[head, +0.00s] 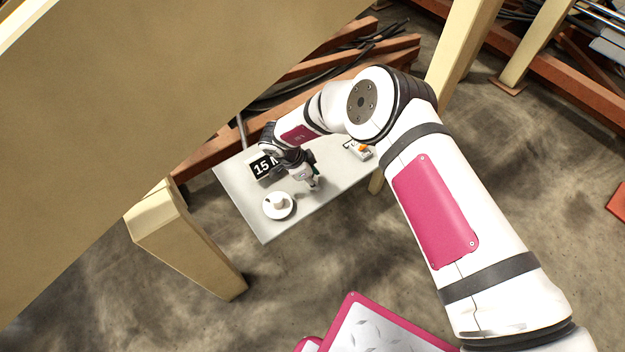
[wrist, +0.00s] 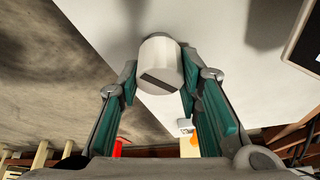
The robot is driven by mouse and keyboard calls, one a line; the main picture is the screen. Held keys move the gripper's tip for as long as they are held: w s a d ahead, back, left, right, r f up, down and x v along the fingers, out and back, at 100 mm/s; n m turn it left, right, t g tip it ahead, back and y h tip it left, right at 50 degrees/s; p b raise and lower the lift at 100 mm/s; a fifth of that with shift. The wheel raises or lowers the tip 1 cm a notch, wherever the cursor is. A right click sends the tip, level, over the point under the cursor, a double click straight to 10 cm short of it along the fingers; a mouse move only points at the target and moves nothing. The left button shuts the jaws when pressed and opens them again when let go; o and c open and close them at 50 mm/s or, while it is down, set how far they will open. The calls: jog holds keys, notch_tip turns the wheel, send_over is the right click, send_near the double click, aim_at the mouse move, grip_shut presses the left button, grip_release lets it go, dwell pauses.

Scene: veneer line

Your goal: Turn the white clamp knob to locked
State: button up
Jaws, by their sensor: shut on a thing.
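The white knob (wrist: 160,50) is a short cylinder with a dark strip across its near end, at the upper middle of the wrist view. My gripper (wrist: 158,75) has its teal-padded fingers on either side of it and is shut on it. In the head view my gripper (head: 313,183) is low over the pale table (head: 335,185), near its front edge. There the knob is hidden or too small to make out, and no locked marking can be read.
A white round dish with a small upright piece (head: 278,205) stands at the table's front-left corner. A small white and orange item (head: 359,149) lies at the right end. Tan posts (head: 185,240) flank the table.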

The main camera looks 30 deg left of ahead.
jog(key=m+g+b, duration=0.1)
jog(key=m, duration=0.2)
jog(key=m+h+b, duration=0.1)
jog(key=m, duration=0.2)
jog(key=shift+s+g, duration=0.1)
jog(key=shift+g, duration=0.3)
jog(key=shift+m, duration=0.3)
jog(key=o, duration=1.1)
jog(key=shift+o, duration=0.2)
jog(key=shift+r, duration=0.1)
jog(key=v, duration=1.1)
jog(key=shift+a+r, duration=0.3)
jog(key=shift+d, duration=0.15)
